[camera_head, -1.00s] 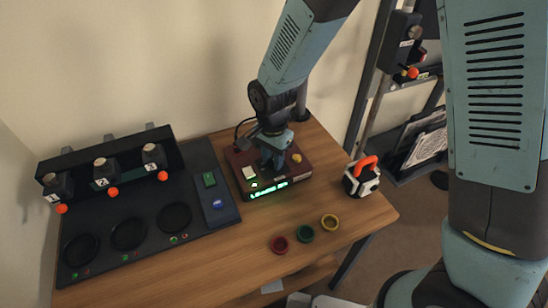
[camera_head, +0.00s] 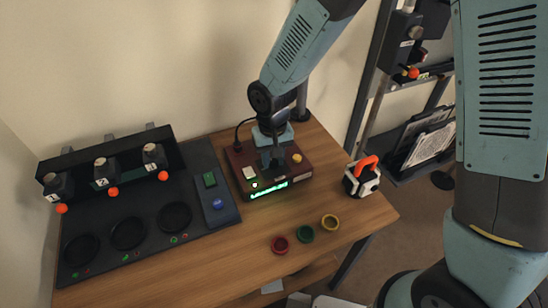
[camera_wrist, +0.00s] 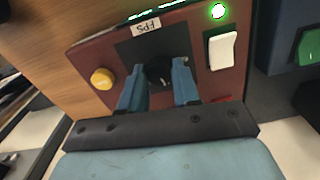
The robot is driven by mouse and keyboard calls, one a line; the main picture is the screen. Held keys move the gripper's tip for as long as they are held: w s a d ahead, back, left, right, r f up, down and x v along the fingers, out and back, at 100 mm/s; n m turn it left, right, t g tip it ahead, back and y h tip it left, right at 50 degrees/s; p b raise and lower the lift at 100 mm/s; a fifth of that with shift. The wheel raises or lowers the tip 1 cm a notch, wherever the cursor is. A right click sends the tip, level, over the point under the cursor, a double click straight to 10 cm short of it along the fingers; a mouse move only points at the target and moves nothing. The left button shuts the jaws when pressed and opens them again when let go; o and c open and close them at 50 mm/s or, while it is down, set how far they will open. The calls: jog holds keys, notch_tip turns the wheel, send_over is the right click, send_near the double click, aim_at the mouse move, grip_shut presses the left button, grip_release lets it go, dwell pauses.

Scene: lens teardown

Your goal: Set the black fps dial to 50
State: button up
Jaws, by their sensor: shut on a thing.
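The maroon control box (camera_head: 239,160) stands on the wooden table with a green lit display (camera_head: 268,190) on its front edge; the display text is too small to read. In the wrist view the black fps dial (camera_wrist: 158,74) sits on a dark square plate below a white FPS label (camera_wrist: 146,26). My gripper (camera_wrist: 159,82) is around the dial, one blue finger on each side, shut on it. In the head view my gripper (camera_head: 273,158) comes down onto the box from above and hides the dial. The dial's set number cannot be read.
On the box are a yellow knob (camera_wrist: 102,79) and a white rocker switch (camera_wrist: 222,50) beside a lit green lamp (camera_wrist: 218,11). A dark panel with round pads (camera_head: 128,233) lies left. Colored rings (camera_head: 304,234) and an orange-handled block (camera_head: 362,177) stand right and front.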

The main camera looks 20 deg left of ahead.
aim_at(273, 161)
jog(key=n, duration=0.3)
jog(key=shift+w+n, duration=0.1)
jog(key=shift+n, duration=2)
jog(key=shift+d, duration=0.1)
jog(key=o, duration=1.1)
jog(key=shift+c, duration=0.2)
notch_tip(273, 161, up, 14)
jog(key=shift+f, duration=0.15)
